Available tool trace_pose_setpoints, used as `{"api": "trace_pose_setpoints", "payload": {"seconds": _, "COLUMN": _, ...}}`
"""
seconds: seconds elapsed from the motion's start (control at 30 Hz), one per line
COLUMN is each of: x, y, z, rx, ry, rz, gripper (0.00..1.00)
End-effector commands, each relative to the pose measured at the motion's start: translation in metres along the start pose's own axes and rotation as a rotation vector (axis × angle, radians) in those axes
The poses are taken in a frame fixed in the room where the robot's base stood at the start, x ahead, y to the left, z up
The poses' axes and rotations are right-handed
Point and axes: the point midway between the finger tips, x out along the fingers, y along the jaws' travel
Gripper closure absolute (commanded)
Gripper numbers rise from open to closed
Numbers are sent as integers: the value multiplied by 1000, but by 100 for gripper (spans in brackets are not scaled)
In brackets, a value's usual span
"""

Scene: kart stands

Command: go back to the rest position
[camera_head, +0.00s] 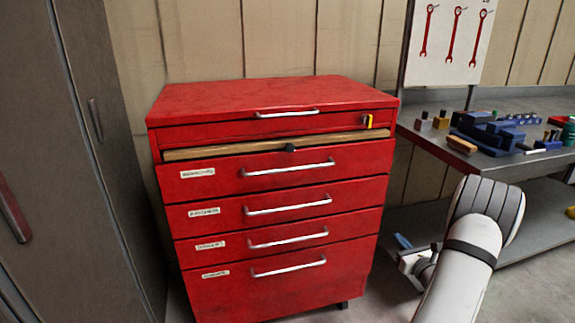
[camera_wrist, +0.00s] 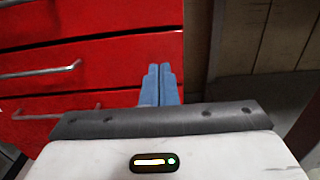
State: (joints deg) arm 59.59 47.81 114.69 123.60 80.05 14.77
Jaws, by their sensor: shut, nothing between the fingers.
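My gripper (camera_wrist: 159,72) shows in the wrist view with its two blue fingers side by side, shut and empty. It points toward the lower right part of the red tool cabinet (camera_wrist: 100,55). I cannot tell how far the fingers are from the cabinet's side.
A workbench (camera_head: 500,165) with a blue vise (camera_head: 485,130) and small tools stands on the right, with a lower shelf (camera_head: 540,225). A grey locker (camera_head: 85,150) is on the left. The cabinet's drawers carry protruding handles (camera_head: 290,167).

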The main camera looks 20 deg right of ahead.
Motion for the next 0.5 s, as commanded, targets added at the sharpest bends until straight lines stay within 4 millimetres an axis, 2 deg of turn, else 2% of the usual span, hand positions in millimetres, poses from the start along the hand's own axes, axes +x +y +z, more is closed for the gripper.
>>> {"api": "trace_pose_setpoints", "payload": {"seconds": 0.13, "x": 4, "y": 8, "z": 8, "rx": -12, "ry": 3, "rz": 25, "gripper": 100}}
{"api": "trace_pose_setpoints", "payload": {"seconds": 0.23, "x": 14, "y": 36, "z": 32, "rx": -55, "ry": 18, "rz": 113, "gripper": 100}}
{"api": "trace_pose_setpoints", "payload": {"seconds": 0.27, "x": 18, "y": 50, "z": 42, "rx": -75, "ry": 25, "rz": 155, "gripper": 100}}
{"api": "trace_pose_setpoints", "payload": {"seconds": 0.37, "x": 29, "y": 109, "z": 84, "rx": -168, "ry": 53, "rz": 333, "gripper": 100}}
{"api": "trace_pose_setpoints", "payload": {"seconds": 0.5, "x": 25, "y": 204, "z": 140, "rx": -349, "ry": 96, "rz": 626, "gripper": 100}}
